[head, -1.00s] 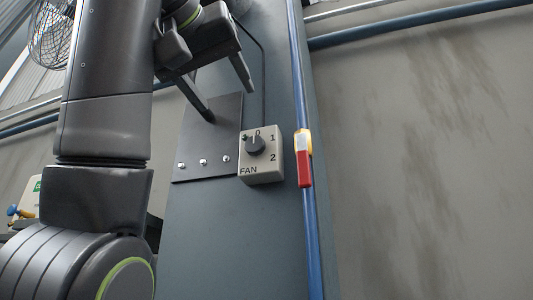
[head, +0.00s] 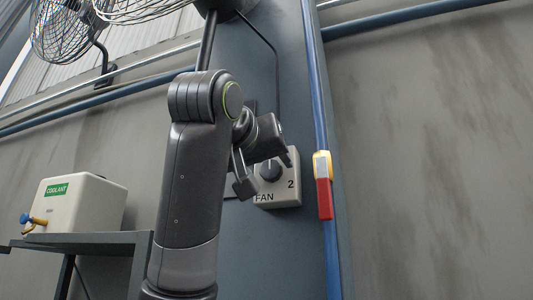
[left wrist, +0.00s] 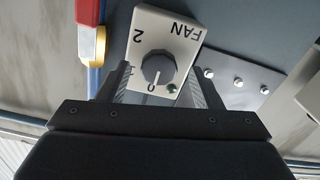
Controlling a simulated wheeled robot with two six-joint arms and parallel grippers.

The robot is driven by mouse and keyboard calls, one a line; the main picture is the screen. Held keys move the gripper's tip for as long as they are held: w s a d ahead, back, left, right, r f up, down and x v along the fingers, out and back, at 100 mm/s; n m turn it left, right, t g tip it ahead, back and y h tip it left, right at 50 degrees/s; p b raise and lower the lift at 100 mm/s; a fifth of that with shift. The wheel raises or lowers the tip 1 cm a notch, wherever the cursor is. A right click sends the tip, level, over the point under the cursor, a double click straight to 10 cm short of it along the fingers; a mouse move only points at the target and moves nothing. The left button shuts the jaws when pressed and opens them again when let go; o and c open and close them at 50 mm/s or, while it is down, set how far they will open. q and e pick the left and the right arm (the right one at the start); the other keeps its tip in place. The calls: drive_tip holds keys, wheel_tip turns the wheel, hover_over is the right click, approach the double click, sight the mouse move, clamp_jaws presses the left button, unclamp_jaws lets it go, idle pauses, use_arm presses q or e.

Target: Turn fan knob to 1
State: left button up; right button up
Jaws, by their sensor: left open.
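The light grey fan switch box (head: 284,197) is mounted on the blue-grey column, with its dark round knob (head: 270,171) partly behind my left gripper. In the left wrist view the box (left wrist: 183,17) appears upside down, and the grey knob (left wrist: 158,69) has its pale mark towards the 0. The 2 and FAN labels show; the 1 is mostly hidden by a finger. My left gripper (head: 266,171) is open at the box. In the left wrist view its fingers (left wrist: 158,76) stand on either side of the knob, with gaps visible. My right gripper is not in view.
A blue pipe (head: 330,255) with a red and yellow part (head: 324,186) runs just right of the box. A metal plate (left wrist: 240,75) with bolts lies beside the box. A coolant tank (head: 75,205) stands at left; fans (head: 62,30) hang above.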

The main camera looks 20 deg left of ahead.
use_arm(q)
drive_tip(key=shift+w+d, duration=0.1)
drive_tip(key=shift+w, duration=0.5)
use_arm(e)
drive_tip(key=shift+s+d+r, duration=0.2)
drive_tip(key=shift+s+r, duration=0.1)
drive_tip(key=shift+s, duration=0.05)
use_arm(q)
drive_tip(key=shift+s, duration=0.1)
drive_tip(key=shift+c, duration=0.7)
drive_tip(key=c, duration=0.8)
drive_tip(key=shift+c, duration=0.2)
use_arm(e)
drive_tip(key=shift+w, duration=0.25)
